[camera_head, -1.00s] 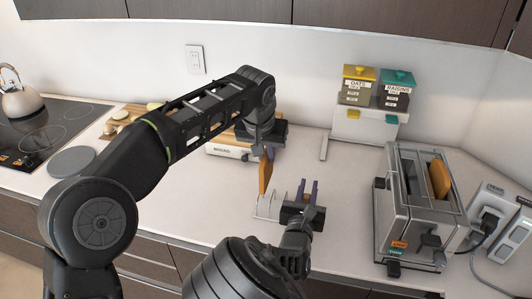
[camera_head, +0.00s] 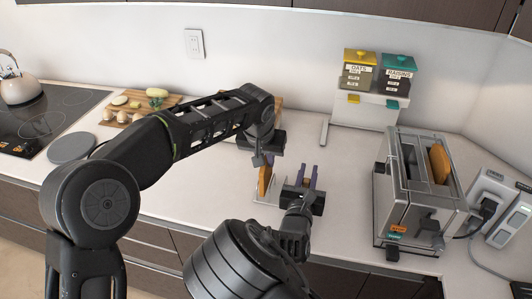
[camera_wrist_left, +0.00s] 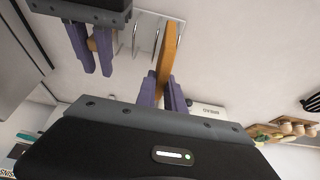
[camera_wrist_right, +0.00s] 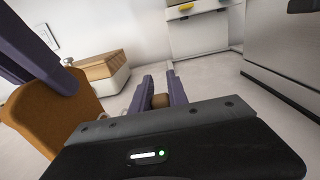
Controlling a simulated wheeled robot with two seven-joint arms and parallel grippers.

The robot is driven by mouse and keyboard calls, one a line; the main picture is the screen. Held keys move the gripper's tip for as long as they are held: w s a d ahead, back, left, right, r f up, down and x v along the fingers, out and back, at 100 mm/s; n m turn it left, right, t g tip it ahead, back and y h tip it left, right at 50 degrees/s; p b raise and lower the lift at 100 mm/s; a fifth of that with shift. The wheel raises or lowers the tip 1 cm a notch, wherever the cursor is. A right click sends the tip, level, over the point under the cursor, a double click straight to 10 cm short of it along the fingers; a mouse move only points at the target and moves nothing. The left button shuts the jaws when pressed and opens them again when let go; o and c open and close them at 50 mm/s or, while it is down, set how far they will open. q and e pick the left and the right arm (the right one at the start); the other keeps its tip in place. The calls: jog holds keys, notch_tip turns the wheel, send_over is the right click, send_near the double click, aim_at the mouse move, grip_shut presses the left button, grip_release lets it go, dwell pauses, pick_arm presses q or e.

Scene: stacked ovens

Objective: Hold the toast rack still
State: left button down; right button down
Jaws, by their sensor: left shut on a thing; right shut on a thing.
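The toast rack (camera_head: 270,198) is a light wire-and-plate rack standing on the counter, and its wires (camera_wrist_left: 140,35) show in the left wrist view. My right gripper (camera_head: 308,178) is shut on the rack's brown knob (camera_wrist_right: 160,101) at its right end. My left gripper (camera_wrist_left: 163,92) is shut on a brown toast slice (camera_head: 264,180) from above. The slice stands upright at the left part of the rack; its lower edge is among the wires, and whether it rests on the base I cannot tell. The slice (camera_wrist_right: 50,118) also shows in the right wrist view.
A metal toaster (camera_head: 415,200) with another toast slice (camera_head: 439,165) in it stands at the right. Oats and raisins jars (camera_head: 358,70) sit on a white stand at the back. Counter between rack and toaster is clear.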

pick_arm(q)
jog(key=shift+f, duration=0.2)
jog(key=c, duration=1.3)
grip_release()
jog(key=shift+c, duration=0.2)
jog(key=v, duration=1.2)
